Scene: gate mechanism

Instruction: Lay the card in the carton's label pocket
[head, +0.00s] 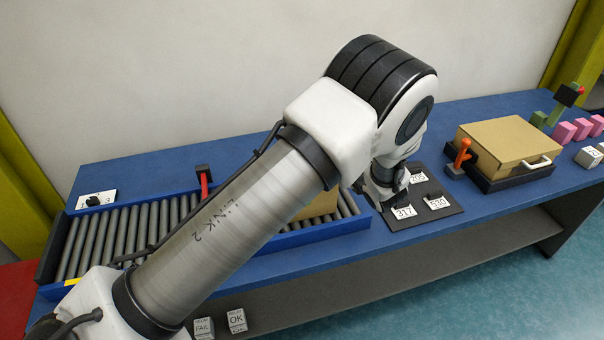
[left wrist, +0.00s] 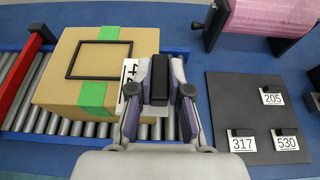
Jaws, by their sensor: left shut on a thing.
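My left gripper (left wrist: 160,95) is shut on the black grip block of a white card (left wrist: 129,72). Only part of the card's printed number shows, starting with a 4; the rest is hidden by the gripper. A brown carton (left wrist: 60,85) with green tape sits on the rollers, left of the gripper in the left wrist view. The label pocket, a thin black frame (left wrist: 69,60), is on the carton's top and looks empty. The held card overlaps the carton's right side in that view; its height above it is unclear. In the head view my left gripper (head: 385,190) is partly hidden, and my arm covers most of the carton (head: 320,207).
A dark card board (head: 428,216) holds cards 205, 317 and 530. A pink roll (left wrist: 270,15) stands behind it. A red post (head: 203,182) is at the roller conveyor (head: 100,235). A second carton (head: 508,142) with an orange lever (head: 463,151) stands right.

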